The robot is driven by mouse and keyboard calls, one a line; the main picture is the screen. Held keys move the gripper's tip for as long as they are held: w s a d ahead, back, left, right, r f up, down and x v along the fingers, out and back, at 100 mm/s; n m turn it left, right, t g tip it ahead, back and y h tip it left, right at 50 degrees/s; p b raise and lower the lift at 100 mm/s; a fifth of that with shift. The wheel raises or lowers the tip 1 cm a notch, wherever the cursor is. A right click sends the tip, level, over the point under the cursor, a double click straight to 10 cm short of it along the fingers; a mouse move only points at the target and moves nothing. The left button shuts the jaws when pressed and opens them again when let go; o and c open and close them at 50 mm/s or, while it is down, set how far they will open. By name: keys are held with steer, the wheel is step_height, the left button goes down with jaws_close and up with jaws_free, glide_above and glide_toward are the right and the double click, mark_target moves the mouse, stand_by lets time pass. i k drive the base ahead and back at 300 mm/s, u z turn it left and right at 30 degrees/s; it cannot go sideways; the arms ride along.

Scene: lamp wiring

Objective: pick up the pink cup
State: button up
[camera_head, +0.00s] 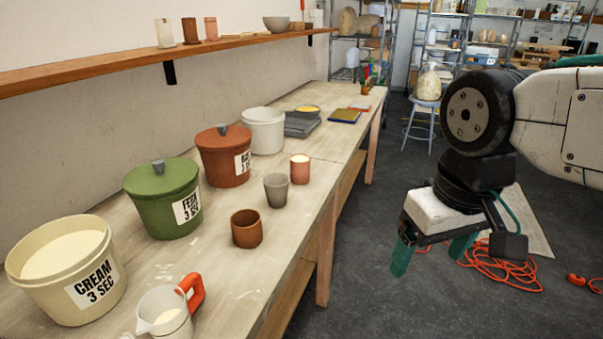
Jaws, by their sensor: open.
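The pink cup (300,170) stands upright on the workbench, near its front edge, with a pale inside or fill showing at its rim. A grey cup (276,190) stands just in front of it to the left, apart from it. My gripper (432,262) hangs to the right of the bench over the floor, well away from the pink cup. Its two green fingers are spread apart with nothing between them. Another pinkish cup (211,28) stands on the wall shelf.
A brown cup (247,229) and a pitcher with a red handle (171,309) stand nearer on the bench (318,205). Cream (68,268), green (163,198), red-brown (223,155) and white (263,130) buckets line the wall side. An orange cord (500,272) lies on the floor. A stool (422,112) stands behind.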

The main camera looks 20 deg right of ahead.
mark_target(300, 169)
steer(key=k, duration=0.65)
steer(key=z, duration=0.65)
steer(key=i, duration=0.5)
steer(key=z, duration=0.5)
steer(key=i, duration=1.05)
steer(key=u, duration=0.65)
